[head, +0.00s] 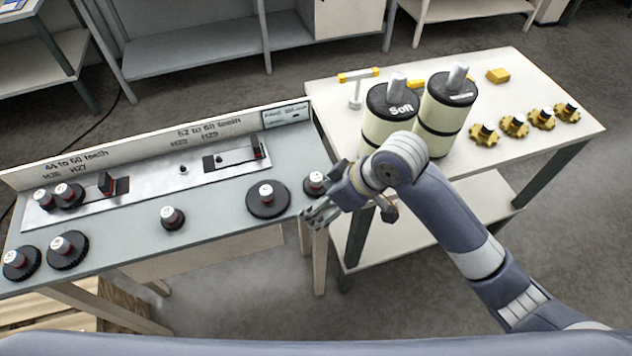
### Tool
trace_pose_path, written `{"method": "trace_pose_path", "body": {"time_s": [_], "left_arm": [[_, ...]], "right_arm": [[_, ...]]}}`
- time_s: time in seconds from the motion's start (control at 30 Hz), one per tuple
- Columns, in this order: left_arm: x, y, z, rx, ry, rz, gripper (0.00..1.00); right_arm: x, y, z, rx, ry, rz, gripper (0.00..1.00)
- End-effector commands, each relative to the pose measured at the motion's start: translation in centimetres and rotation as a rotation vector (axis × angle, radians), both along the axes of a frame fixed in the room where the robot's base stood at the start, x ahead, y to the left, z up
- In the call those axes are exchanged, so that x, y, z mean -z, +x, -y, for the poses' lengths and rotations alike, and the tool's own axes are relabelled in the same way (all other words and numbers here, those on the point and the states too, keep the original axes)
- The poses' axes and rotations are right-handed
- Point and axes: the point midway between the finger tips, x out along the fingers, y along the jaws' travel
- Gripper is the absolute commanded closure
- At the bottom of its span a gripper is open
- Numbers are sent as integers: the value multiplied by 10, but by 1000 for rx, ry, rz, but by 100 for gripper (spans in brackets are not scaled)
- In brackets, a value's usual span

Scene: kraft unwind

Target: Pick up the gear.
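Several black gears with red and white hubs stand on the grey table to the left. A large gear (267,200) is near its right end, and a small gear (316,183) is at the right edge, close behind my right gripper. A small gear (172,218) sits mid-table. Two larger gears (68,250) (21,264) are at the front left. Two more (68,195) (44,199) are on the metal plate. My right gripper (314,217) is at the table's right front corner, its fingers apart and apparently empty. My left gripper is out of view.
A labelled board (160,145) runs along the grey table's back. Shelving stands behind.

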Motion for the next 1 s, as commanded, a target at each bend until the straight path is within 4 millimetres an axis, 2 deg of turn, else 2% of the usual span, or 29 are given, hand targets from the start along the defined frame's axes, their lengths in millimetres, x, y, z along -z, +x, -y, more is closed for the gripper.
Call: {"method": "trace_pose_path", "body": {"time_s": [0.03, 0.2, 0.37, 0.5, 0.57, 0.8, 1.0], "left_arm": [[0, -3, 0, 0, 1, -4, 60], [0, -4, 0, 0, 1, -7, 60], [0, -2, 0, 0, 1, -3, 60], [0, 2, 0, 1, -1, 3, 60], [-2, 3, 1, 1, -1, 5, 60], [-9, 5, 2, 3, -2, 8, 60], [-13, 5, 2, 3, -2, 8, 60]], "right_arm": [[-10, 14, 0, -34, -24, 13, 30], [-36, 44, 5, -125, -90, 11, 30], [-56, 62, 15, -156, -132, 3, 30], [-62, 69, 18, -164, -145, -4, 30], [-58, 70, 17, -165, -147, -8, 30], [-25, 75, 4, -164, -144, -8, 30], [-10, 78, -1, -165, -146, -6, 30]]}}
